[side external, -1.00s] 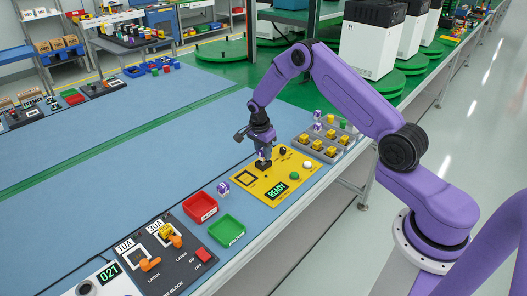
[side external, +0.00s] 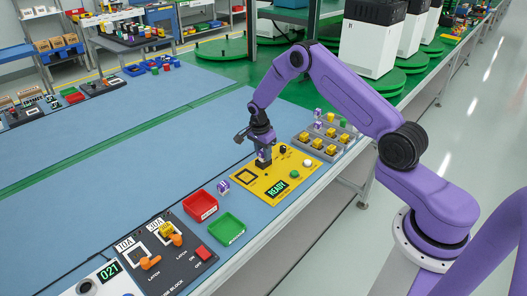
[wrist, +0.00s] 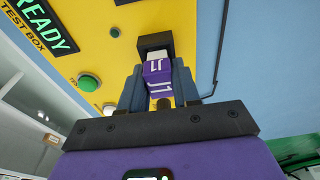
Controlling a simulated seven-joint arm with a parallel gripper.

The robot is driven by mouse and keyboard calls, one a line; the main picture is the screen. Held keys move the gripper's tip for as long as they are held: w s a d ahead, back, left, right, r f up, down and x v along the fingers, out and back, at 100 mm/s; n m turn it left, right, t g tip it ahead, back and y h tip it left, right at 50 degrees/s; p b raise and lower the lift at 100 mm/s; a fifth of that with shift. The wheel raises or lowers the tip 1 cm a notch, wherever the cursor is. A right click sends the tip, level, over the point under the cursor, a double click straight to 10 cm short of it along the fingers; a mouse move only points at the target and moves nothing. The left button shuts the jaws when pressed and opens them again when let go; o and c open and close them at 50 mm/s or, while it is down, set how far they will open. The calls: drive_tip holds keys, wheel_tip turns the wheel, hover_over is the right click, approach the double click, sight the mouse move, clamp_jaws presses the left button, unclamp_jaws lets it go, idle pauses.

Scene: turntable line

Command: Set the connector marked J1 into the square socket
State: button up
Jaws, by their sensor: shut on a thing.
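My gripper (side external: 263,160) points down over the yellow test box (side external: 250,195) and is shut on a purple connector with a white top (wrist: 158,72). The connector's white marking appears upside down in the wrist view and looks like J1. The gripper's fingers (wrist: 157,90) hold it from both sides. A dark square-edged block (wrist: 154,42) shows just beyond the connector; I cannot tell whether they touch. The connector's lower end is hidden.
A loose purple-and-white cube (side external: 223,187) lies beside the red tray (side external: 200,207); a green tray (side external: 227,230) is nearby. A grey tray of yellow cubes (side external: 336,137) stands right. The box has a READY display (side external: 277,189), a green button (side external: 294,174) and a black knob (side external: 283,149).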

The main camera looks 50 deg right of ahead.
drive_tip(key=shift+f, duration=0.25)
drive_tip(key=o, duration=1.1)
drive_tip(key=a+r, duration=0.1)
drive_tip(key=r, duration=1)
drive_tip(key=a+r, duration=0.1)
drive_tip(key=r, duration=0.5)
drive_tip(key=shift+a+r, duration=0.1)
drive_tip(key=shift+a, duration=0.2)
drive_tip(key=shift+a, duration=0.1)
